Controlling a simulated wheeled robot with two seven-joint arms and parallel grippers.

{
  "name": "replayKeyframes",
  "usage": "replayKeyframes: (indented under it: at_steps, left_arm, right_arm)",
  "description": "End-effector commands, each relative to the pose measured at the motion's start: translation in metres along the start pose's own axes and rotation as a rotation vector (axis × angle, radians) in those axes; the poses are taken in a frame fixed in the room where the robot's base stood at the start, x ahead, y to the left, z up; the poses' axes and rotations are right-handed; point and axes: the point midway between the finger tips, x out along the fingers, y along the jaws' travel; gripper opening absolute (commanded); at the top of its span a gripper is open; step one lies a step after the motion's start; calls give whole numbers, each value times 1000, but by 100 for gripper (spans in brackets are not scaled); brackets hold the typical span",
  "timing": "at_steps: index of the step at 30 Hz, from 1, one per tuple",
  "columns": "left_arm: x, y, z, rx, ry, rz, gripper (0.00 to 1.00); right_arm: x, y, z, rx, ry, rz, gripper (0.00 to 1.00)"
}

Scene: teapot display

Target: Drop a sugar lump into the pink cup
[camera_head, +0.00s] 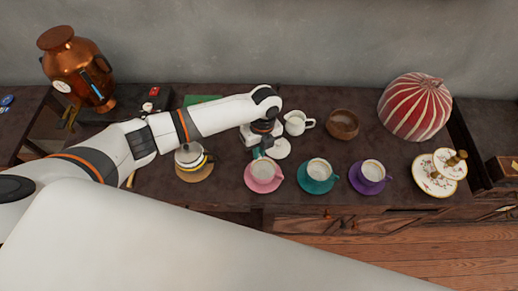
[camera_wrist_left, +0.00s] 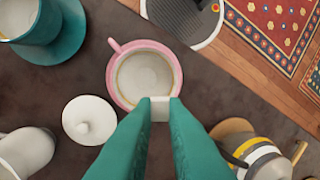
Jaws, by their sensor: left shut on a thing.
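The pink cup (camera_head: 263,170) stands on a pink saucer (camera_head: 250,184) near the front edge of the counter. In the left wrist view the pink cup (camera_wrist_left: 145,76) is seen from above, with its pale inside facing me. My left gripper (camera_head: 259,154) reaches down just behind the cup in the head view. In the left wrist view, my left gripper's teal fingers (camera_wrist_left: 160,108) are shut on a small white sugar lump (camera_wrist_left: 160,110), which overlaps the cup's near rim. The height of the lump above the cup is hard to tell. My right gripper is not in view.
A white lid (camera_head: 281,149) lies close beside the gripper, with a white creamer (camera_head: 295,123) and brown bowl (camera_head: 342,124) behind. Teal (camera_head: 319,169) and purple (camera_head: 372,171) cups stand right of the pink one. A striped pot (camera_head: 188,155) stands left.

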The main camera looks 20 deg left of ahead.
Motion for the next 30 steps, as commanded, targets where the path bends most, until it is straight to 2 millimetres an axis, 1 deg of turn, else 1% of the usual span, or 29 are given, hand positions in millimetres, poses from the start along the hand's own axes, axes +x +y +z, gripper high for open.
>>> replayKeyframes:
  at_steps: [4,5,9,17,20,23,26,30]
  left_arm:
    - [-1,0,0,0,0,0,0]
    - [-1,0,0,0,0,0,13]
    - [-1,0,0,0,0,0,36]
    - [-1,0,0,0,0,0,37]
    - [-5,0,0,0,0,1,37]
    - [-17,1,0,1,0,3,37]
    - [-35,1,-1,1,3,5,37]
    - [-66,1,-1,1,3,5,37]
  right_arm:
    - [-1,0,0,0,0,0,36]
    - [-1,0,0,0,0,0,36]
    - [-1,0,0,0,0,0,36]
    - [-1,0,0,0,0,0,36]
    - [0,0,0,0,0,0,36]
    - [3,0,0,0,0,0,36]
    - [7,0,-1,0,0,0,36]
    - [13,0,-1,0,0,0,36]
